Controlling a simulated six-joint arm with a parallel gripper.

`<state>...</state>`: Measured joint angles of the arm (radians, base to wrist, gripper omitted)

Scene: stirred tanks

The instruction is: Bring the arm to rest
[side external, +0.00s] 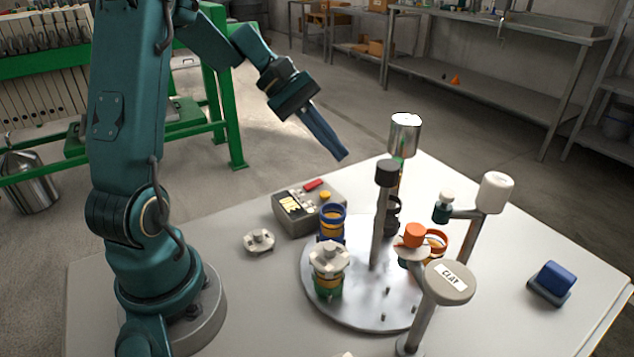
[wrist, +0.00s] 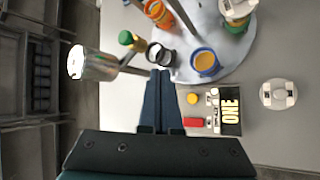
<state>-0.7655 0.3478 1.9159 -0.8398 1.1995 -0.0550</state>
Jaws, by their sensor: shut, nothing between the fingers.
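My gripper (side external: 341,156) is shut and empty. It hangs in the air above the far side of the table (side external: 235,225), pointing down and to the right in the side view. In the wrist view its closed fingers (wrist: 160,75) reach up toward the round metal plate (wrist: 215,20). The fingers appear apart from everything around them. My arm stands at the left of the table, bent over toward the right.
The round plate carries a dark-capped post (side external: 387,172), a blue-rimmed cup (side external: 332,220) and a white-capped jar (side external: 329,262). A metal cylinder (side external: 404,135), a white-topped stand (side external: 495,192) and a CLAY stand (side external: 450,282) surround it. A control box (side external: 300,208) and blue block (side external: 553,280) sit apart.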

